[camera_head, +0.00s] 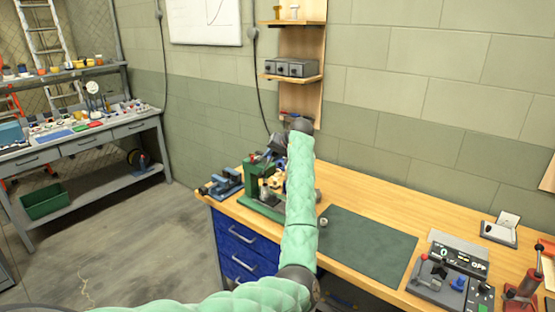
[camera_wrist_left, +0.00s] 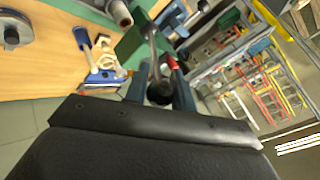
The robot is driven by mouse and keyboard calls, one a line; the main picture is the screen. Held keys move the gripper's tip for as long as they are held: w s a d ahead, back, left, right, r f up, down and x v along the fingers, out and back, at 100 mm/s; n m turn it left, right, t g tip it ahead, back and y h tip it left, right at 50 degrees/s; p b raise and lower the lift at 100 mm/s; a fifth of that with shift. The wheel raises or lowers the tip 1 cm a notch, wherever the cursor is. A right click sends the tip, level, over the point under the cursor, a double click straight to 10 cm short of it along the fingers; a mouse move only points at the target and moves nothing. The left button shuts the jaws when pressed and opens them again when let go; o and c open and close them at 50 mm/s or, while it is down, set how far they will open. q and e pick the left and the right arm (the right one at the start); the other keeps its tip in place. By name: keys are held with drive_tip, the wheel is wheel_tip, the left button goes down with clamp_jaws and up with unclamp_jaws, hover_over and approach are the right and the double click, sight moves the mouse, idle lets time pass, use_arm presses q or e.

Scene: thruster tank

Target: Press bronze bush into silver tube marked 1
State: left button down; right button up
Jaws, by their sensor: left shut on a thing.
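The green press (camera_head: 257,178) stands at the left end of the wooden bench, partly behind my left arm. My left gripper (camera_head: 277,143) is above it; in the left wrist view its two fingers (camera_wrist_left: 160,90) are closed around the black ball knob (camera_wrist_left: 160,93) at the end of a metal lever (camera_wrist_left: 152,45). A small silver round part (camera_head: 323,221) lies at the left edge of the green mat. A grey cylinder (camera_wrist_left: 120,12) shows at the top of the left wrist view. I cannot make out the bronze bush or any tube marking. My right gripper is not in view.
A blue vise (camera_head: 225,183) stands left of the press. The green mat (camera_head: 365,245) is mostly clear. A control box (camera_head: 450,275) and a red stand (camera_head: 522,290) are at the right. A wall shelf (camera_head: 292,78) rises behind my arm.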

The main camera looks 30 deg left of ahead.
use_arm(q)
drive_tip(key=shift+w+a+r, duration=0.1)
drive_tip(key=shift+a+r, duration=0.45)
drive_tip(key=shift+a, duration=0.25)
drive_tip(key=shift+w+a, duration=0.1)
drive_tip(key=shift+a, duration=1)
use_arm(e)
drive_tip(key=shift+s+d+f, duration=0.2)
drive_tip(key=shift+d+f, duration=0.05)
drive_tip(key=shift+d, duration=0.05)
use_arm(q)
drive_tip(key=shift+a, duration=0.1)
drive_tip(key=shift+f, duration=0.25)
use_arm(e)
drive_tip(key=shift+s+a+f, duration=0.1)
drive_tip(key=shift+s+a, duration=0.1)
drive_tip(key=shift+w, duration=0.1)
use_arm(q)
drive_tip(key=c, duration=1.3)
unclamp_jaws()
drive_tip(key=shift+s+a, duration=0.1)
drive_tip(key=shift+s, duration=0.1)
drive_tip(key=shift+o, duration=0.6)
drive_tip(key=shift+s+a, duration=0.1)
drive_tip(key=shift+a, duration=0.1)
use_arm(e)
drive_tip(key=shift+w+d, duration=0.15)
